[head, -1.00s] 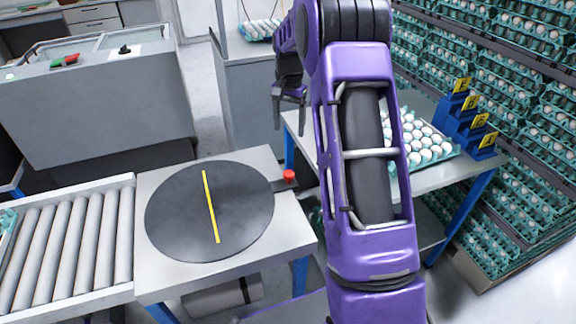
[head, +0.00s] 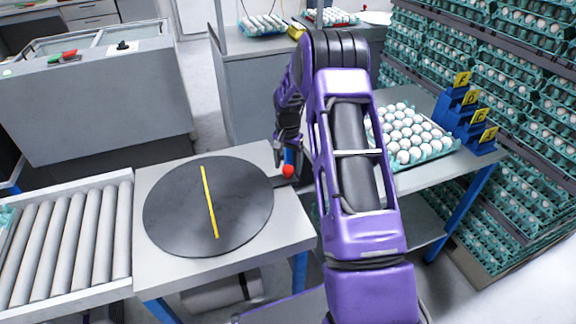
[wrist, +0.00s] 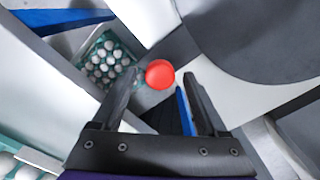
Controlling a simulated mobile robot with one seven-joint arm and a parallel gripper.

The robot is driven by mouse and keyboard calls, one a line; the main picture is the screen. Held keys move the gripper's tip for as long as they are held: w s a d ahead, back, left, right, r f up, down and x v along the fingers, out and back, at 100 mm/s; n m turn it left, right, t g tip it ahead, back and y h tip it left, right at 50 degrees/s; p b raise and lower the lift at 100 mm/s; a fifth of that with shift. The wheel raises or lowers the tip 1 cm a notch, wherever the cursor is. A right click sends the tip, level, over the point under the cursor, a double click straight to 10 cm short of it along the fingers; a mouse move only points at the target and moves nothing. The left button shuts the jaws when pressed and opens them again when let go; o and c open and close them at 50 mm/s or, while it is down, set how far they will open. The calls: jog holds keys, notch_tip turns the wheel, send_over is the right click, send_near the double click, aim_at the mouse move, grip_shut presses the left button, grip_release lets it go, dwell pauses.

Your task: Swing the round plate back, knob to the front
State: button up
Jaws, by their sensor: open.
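The round dark grey plate (head: 180,215) lies flat on a pale square stand, with a yellow stripe (head: 209,202) across it. A short dark arm (head: 281,181) sticks out from its right side and carries the red knob (head: 288,171). In the head view my gripper (head: 288,160) points down right at the knob. In the wrist view the red knob (wrist: 160,74) shows just beyond and between the tips of my open fingers (wrist: 158,84). The fingers hold nothing. I cannot tell whether either finger touches the knob.
A roller conveyor (head: 65,240) joins the stand on the left. To the right a table carries a tray of eggs (head: 440,147) and blue stepped blocks with yellow letter tags (head: 471,97). Racks of egg trays (head: 530,110) stand at the far right. The plate's top is clear.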

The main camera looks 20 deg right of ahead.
jog(key=shift+f, duration=0.15)
jog(key=shift+c, duration=0.3)
grip_shut()
dwell(1.1)
